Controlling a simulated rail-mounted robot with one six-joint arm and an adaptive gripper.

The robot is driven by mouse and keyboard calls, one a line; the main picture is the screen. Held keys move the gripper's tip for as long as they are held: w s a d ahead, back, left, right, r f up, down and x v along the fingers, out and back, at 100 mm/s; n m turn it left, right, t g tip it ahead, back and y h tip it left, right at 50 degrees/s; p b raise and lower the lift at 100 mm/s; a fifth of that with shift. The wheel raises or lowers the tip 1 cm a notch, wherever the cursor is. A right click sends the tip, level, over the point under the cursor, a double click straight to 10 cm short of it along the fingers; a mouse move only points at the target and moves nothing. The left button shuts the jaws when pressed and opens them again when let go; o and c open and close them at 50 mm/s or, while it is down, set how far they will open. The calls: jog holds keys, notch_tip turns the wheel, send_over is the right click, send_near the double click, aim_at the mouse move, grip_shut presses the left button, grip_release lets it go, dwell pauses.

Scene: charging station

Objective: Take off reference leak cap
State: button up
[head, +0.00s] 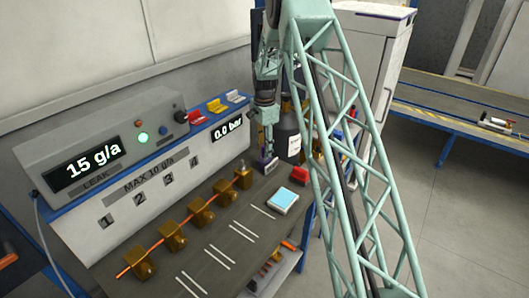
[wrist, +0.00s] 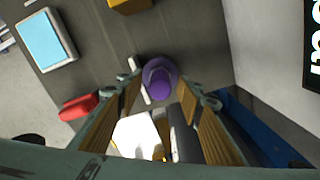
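A purple cap (wrist: 160,80) stands at the end of the bench, seen from above in the wrist view. In the head view it shows small and purple-grey (head: 264,165) just below my gripper (head: 266,135). In the wrist view the two fingers of my gripper (wrist: 162,88) reach down on either side of the cap. A narrow gap shows between the left finger and the cap, so the gripper looks open. What the cap sits on is mostly hidden beneath it.
The leak panel (head: 95,170) reads 15 g/a and 0.0 bar. Several brass blocks (head: 172,238) stand in a row on the bench. A blue-topped white device (head: 283,201) and a red object (head: 300,175) lie nearby. A dark bottle (head: 288,135) stands behind my gripper.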

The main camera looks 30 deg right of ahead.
dwell(0.6)
jog(key=c, duration=0.8)
